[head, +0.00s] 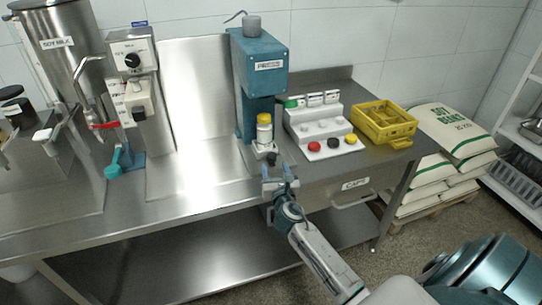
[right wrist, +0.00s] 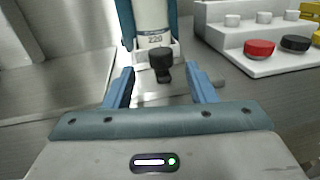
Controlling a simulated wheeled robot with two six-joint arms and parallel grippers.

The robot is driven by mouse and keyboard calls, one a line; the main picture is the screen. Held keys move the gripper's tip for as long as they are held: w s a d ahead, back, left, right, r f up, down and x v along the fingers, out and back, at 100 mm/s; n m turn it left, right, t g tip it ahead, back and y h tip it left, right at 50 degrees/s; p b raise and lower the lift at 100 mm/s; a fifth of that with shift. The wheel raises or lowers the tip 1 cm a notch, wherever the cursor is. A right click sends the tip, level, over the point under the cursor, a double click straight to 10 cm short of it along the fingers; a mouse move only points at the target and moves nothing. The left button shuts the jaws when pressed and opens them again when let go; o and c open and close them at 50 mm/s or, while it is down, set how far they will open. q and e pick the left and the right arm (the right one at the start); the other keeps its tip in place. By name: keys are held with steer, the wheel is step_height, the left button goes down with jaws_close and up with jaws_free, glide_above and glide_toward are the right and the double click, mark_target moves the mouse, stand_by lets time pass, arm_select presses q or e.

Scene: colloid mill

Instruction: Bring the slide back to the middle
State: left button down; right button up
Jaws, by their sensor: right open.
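The slide (head: 262,150) is a small white carriage at the foot of the teal press (head: 258,75). A white bottle with a yellow cap (head: 264,128) stands upright on it. In the right wrist view, the slide (right wrist: 168,50) has a black knob (right wrist: 161,58) at its front. My right gripper (head: 280,172) is open just in front of the slide, near the table's front edge. In the wrist view, its blue fingers (right wrist: 163,82) are apart, with the knob beyond and between them, not gripped. Its exact gap to the knob is unclear. My left gripper is not in view.
Right of the press stands a white stepped rack (head: 318,128) with red, black and yellow caps. A yellow crate (head: 385,124) is beyond it. A drawer with a handle (head: 352,201) is under the tabletop. A soy milk tank and dispenser (head: 131,75) stand left. Bare steel lies left of the slide.

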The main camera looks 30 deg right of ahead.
mark_target(272, 159)
steer(key=x, duration=0.7)
jaws_close()
